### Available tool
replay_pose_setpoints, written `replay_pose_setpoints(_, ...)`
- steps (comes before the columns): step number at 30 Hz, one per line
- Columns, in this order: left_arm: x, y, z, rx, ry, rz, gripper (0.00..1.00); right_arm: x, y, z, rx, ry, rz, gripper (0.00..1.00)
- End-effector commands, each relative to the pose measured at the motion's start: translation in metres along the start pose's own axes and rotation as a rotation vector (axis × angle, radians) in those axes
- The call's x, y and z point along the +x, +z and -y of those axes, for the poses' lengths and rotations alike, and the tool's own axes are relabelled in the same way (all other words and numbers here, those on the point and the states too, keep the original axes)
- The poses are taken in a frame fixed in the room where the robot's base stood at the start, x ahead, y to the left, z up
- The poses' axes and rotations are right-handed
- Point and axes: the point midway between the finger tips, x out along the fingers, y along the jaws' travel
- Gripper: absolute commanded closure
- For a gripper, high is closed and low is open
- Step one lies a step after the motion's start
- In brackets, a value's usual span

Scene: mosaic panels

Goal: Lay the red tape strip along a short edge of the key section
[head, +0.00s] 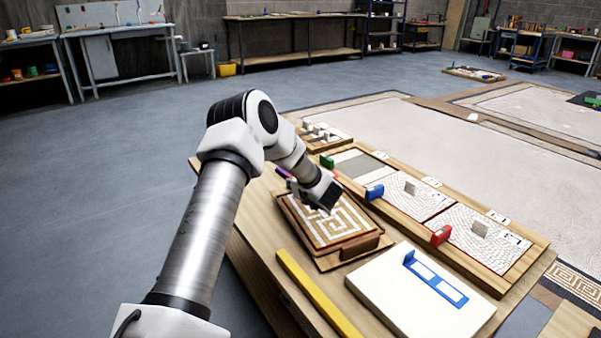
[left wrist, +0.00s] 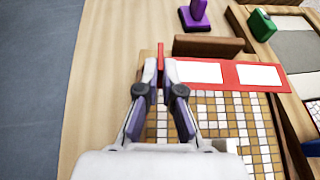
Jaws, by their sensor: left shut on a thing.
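The key section (head: 335,228) is a square mosaic with a pale meander on brown, in a wooden frame on the bench. In the left wrist view it shows as small white and tan tiles (left wrist: 240,115). My left gripper (head: 324,200) is over its far part. In the left wrist view the gripper (left wrist: 167,88) is shut on the upright tab of the red tape strip (left wrist: 225,75), which has white windows. The strip lines up with the section's upper edge there; I cannot tell whether it touches. My right gripper is not in view.
A wooden block (left wrist: 208,46) is just beyond the strip. Purple (left wrist: 194,12) and green (left wrist: 262,26) tabbed pieces stand farther off. A long panel tray (head: 500,283) lies to the right. A white board (head: 400,300) with a blue strip (head: 436,279) and a yellow bar (head: 318,295) are nearer.

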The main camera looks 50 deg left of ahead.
Motion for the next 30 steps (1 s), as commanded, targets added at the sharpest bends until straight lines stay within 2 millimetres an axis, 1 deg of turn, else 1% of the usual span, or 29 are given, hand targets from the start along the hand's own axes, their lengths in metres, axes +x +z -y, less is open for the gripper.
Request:
replay_pose_setpoints(1,0.004,-0.011,0.000,0.001,-0.001,0.001,1.00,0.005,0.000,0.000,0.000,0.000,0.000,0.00)
replay_pose_setpoints(5,0.010,-0.026,0.001,0.001,-0.002,0.000,1.00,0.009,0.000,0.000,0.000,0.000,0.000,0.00)
replay_pose_setpoints(9,0.020,-0.049,0.001,0.001,-0.002,0.001,1.00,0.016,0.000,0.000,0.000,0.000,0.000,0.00)
replay_pose_setpoints(11,0.021,-0.051,0.001,0.000,-0.003,0.001,1.00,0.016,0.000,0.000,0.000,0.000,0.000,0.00)
replay_pose_setpoints(16,0.020,-0.050,0.001,-0.001,-0.003,0.000,1.00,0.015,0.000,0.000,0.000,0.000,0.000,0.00)
replay_pose_setpoints(21,0.022,-0.054,0.001,-0.001,-0.004,0.000,1.00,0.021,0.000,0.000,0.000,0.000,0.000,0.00)
replay_pose_setpoints(22,0.021,-0.053,0.001,-0.001,-0.004,0.000,0.84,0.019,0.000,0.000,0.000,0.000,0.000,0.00)
replay_pose_setpoints(23,0.021,-0.052,0.001,-0.001,-0.004,0.000,0.74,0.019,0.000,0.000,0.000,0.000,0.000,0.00)
replay_pose_setpoints(24,0.021,-0.052,0.001,-0.001,-0.004,0.000,0.69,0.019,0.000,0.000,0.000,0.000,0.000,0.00)
replay_pose_setpoints(30,0.021,-0.052,0.001,-0.001,-0.004,0.000,0.69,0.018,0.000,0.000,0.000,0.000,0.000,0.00)
